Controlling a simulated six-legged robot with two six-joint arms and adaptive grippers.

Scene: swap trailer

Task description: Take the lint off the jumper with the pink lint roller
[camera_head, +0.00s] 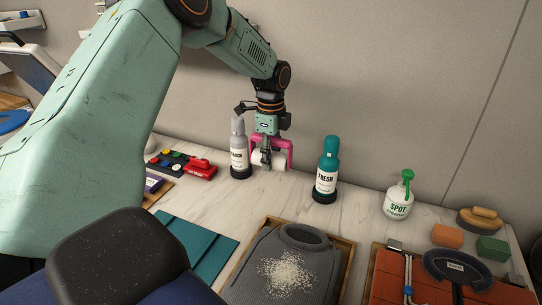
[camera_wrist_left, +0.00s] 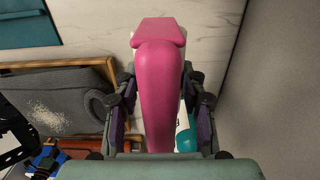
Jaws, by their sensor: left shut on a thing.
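The pink lint roller (camera_head: 287,146) is in my left gripper (camera_head: 266,158), at the back of the marble counter between a grey and a teal bottle. Its white roll shows low beside the fingers. In the left wrist view the pink handle (camera_wrist_left: 158,90) runs between the fingers, which are shut on it. The grey jumper (camera_head: 315,265) lies in a wooden tray (camera_head: 347,262) at the front, with a patch of pale lint (camera_head: 285,274) on its middle. The jumper and lint also show at the left of the wrist view (camera_wrist_left: 65,95).
A grey bottle (camera_head: 239,155) and a teal bottle (camera_head: 327,172) flank the roller. A white spot bottle (camera_head: 398,200) and brushes (camera_head: 480,217) stand right. A teal folded cloth (camera_head: 200,240) lies left of the tray. The counter between bottles and tray is clear.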

